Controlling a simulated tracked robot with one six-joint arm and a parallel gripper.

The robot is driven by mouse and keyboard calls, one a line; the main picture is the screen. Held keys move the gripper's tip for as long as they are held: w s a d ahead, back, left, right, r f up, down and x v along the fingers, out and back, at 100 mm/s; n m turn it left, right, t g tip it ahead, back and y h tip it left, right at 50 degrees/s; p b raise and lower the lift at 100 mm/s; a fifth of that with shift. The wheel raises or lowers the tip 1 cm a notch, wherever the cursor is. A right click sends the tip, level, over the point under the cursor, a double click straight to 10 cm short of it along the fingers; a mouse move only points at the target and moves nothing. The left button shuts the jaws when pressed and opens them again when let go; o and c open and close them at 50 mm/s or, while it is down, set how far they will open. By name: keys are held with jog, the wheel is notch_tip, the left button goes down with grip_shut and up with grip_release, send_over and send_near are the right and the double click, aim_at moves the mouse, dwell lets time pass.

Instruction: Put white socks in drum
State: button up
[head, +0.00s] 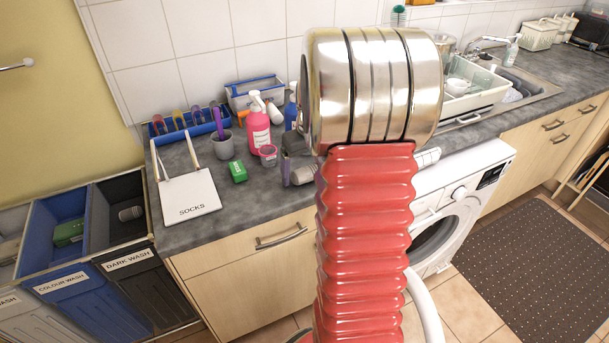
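A white washing machine (458,190) stands under the counter, right of my arm. Its round dark drum opening (434,240) is partly hidden behind my red ribbed arm. A curved white part below it may be the machine's door, but I cannot tell. I see no white socks clearly. A white holder labelled SOCKS (190,195) with two upright prongs sits at the counter's front left; it looks empty. My gripper is not in view; only my metal and red arm parts show in the middle.
The counter (225,228) holds a pink bottle (258,128), a grey cup (223,146) and a green box (238,171). Labelled bins stand at lower left, including a blue one (60,225) and a dark one (118,215). A dark mat (535,265) covers the floor at right.

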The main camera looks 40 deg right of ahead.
aim_at(306, 168)
jog(key=c, duration=1.2)
notch_tip(306, 168, up, 10)
jog(key=shift+r, duration=0.1)
dwell(0.5)
